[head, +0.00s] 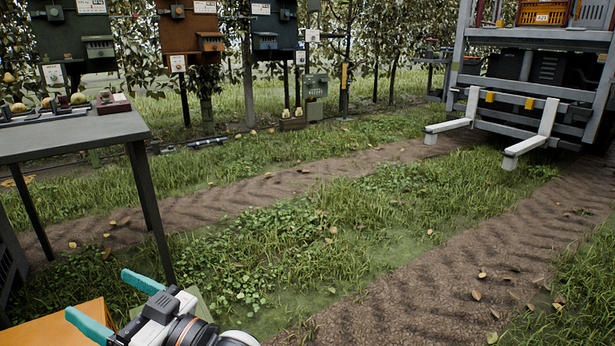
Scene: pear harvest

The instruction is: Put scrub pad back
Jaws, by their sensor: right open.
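My right gripper (98,293) is at the bottom left of the head view, its two teal fingers spread wide apart. Nothing shows between the fingers. I cannot make out a scrub pad for certain. A pale green thing (199,303) shows partly behind the gripper's body, and I cannot tell what it is. My left gripper is out of view.
An orange flat surface (62,328) lies below the right gripper. Box-like stations (190,38) on posts line the hedge. A forklift-like rack (535,75) with two pale forks stands at the upper right. Grass and dirt tracks (430,255) between are open.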

